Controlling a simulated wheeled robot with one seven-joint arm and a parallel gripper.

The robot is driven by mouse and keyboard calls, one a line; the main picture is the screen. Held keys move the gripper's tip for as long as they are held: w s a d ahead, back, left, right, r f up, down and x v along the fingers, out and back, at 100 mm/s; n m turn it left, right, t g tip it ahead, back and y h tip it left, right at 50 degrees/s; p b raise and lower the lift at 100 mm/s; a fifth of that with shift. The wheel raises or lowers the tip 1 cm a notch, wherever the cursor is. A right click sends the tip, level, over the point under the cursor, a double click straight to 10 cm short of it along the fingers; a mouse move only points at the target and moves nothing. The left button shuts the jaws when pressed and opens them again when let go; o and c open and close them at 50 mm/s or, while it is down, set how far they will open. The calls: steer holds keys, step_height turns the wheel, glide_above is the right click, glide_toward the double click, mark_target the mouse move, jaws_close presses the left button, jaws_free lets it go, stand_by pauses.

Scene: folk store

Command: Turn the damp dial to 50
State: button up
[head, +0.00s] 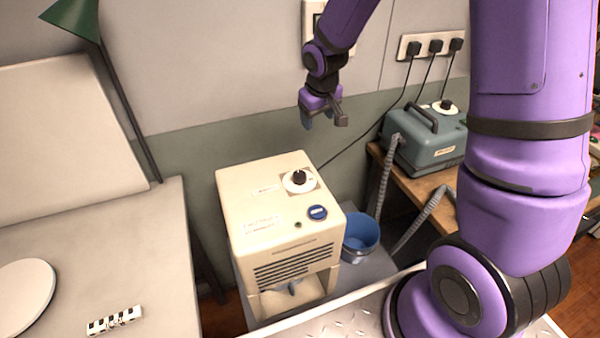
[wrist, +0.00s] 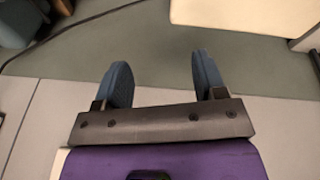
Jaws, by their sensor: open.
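A black dial knob (head: 299,177) on a round white scale plate sits on the top of a cream box-shaped machine (head: 240,195) in the head view. The scale's numbers and the label beside it are too small to read. My gripper (head: 322,122) hangs above and behind the machine, near the wall, apart from the dial. In the wrist view my gripper (wrist: 160,82) shows two blue finger pads spread apart with nothing between them. A cream edge, probably the machine (wrist: 240,15), shows at the top right there; the dial is not in that view.
A teal hose machine (head: 425,140) with another dial (head: 445,106) is on a wooden table at right. Cables hang from wall sockets (head: 432,46).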

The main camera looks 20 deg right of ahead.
mark_target(300, 173)
steer(key=s+a+f+g+y, duration=0.1)
steer(key=s+a+f+g, duration=0.2)
steer(key=s+a, duration=0.3)
steer(key=f, duration=0.6)
steer(key=w+a+f, duration=0.1)
steer(key=f, duration=0.3)
steer(key=c, duration=0.9)
